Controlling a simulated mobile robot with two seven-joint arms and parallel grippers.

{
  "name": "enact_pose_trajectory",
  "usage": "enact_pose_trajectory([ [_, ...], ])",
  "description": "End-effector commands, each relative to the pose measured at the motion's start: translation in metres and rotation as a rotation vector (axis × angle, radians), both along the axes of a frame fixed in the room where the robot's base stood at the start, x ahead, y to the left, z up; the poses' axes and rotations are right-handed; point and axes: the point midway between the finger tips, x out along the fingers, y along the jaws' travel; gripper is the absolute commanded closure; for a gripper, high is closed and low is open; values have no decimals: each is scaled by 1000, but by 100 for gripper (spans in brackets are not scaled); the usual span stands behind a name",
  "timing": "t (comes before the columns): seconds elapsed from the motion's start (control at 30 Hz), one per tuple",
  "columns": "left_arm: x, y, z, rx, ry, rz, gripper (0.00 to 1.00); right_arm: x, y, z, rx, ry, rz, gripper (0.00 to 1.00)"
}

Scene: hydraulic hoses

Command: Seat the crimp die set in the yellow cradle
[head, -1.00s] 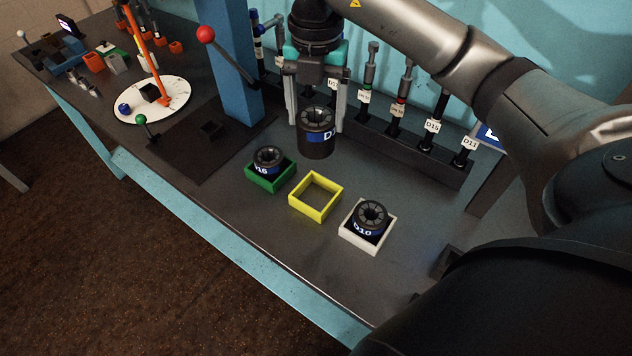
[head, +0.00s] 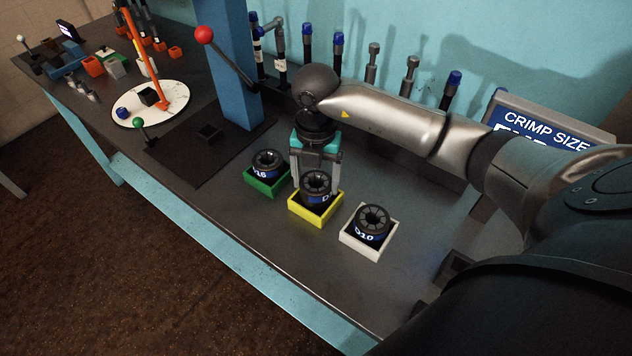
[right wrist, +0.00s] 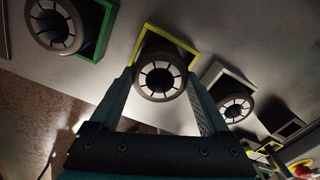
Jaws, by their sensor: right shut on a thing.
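My right gripper (head: 318,182) points down over the yellow cradle (head: 312,217), with its fingers shut on a black crimp die set (head: 316,186) with a blue band and a partly hidden label starting with D. The die set looks upright, and its lower part is within the cradle's walls; its underside is hidden, so I cannot tell whether it rests on the floor. In the right wrist view the die set's segmented face (right wrist: 160,77) lies between the two fingers, with the yellow cradle's rim (right wrist: 165,36) behind it. My left gripper is not in view.
A green cradle (head: 262,188) holding a D16 die set (head: 267,163) stands close on the left. A white cradle (head: 367,249) holding a D10 die set (head: 373,221) stands on the right. A blue post (head: 228,60) and a red-knobbed lever (head: 206,35) stand behind left.

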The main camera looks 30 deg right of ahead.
Motion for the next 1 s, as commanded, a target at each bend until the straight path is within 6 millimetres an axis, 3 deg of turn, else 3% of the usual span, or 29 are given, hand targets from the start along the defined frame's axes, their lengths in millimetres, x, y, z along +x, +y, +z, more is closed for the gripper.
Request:
enact_pose_trajectory([
  [0.1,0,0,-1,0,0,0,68,0,0,-11,0,-3,-1,100],
  [0.47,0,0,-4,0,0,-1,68,1,0,-14,0,-4,0,100],
  [0.5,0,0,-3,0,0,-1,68,0,0,-14,0,-1,0,15],
  [0.63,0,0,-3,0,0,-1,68,0,0,-14,-1,-1,0,1],
  [1.0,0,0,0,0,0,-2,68,1,0,-5,-1,-4,0,0],
])
